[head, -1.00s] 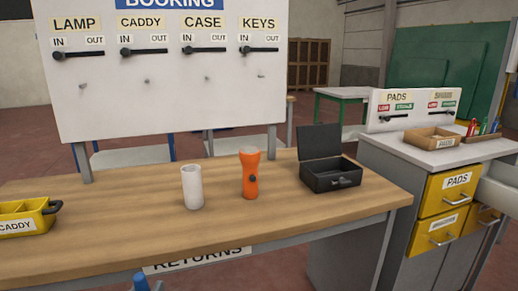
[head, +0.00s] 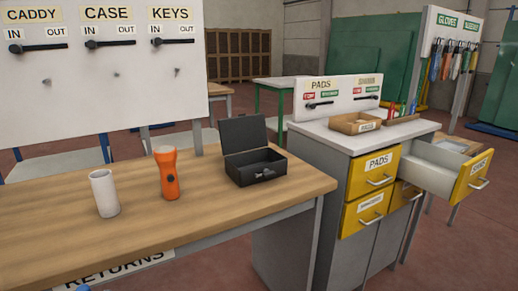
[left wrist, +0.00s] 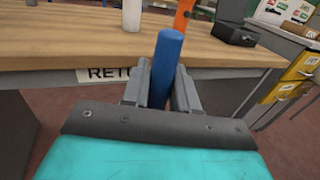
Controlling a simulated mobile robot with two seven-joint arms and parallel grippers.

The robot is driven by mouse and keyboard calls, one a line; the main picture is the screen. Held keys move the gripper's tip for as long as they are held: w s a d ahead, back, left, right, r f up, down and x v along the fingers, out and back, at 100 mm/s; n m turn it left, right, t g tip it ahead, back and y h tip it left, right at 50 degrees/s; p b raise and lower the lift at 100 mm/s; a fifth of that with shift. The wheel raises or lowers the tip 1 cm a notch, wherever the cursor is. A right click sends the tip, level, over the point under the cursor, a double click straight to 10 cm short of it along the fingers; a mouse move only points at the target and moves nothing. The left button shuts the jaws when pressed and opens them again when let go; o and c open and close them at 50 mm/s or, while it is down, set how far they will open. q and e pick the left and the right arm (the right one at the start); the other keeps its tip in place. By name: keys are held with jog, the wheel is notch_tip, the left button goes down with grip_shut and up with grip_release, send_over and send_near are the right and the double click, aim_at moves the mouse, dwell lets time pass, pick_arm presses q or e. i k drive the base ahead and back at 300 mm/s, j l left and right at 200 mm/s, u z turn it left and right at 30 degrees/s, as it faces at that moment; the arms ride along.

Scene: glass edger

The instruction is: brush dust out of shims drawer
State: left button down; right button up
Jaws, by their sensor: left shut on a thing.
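The shims drawer (head: 477,178) is pulled open at the right of the grey cabinet in the head view. Its yellow front carries a white label that looks like SHIMS, and its light interior shows no dust I can make out. In the left wrist view my left gripper (left wrist: 160,90) is shut on a blue cylindrical handle (left wrist: 167,62), which stands up between the fingers. I cannot see bristles, so I cannot confirm that it is a brush. The left gripper is in front of the workbench, well away from the drawer. My right gripper is not in view.
The wooden workbench (head: 120,215) holds a white cylinder (head: 104,194), an orange torch (head: 168,175) and an open black case (head: 255,165). The cabinet (head: 300,190) bears a cardboard box (head: 362,123). A white board (head: 85,75) stands behind the bench. Red floor is free at the right.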

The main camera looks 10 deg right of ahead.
aim_at(437, 162)
jog(key=i+l, duration=0.1)
jog(key=l, duration=0.4)
jog(key=i+l, duration=0.1)
jog(key=l, duration=0.85)
jog(key=i+l+z, duration=0.1)
jog(key=l, duration=0.35)
jog(key=i+l, duration=0.15)
jog(key=l, duration=0.35)
jog(key=i+l, duration=0.1)
jog(key=l, duration=0.35)
jog(key=i+l, duration=0.1)
jog(key=l, duration=0.4)
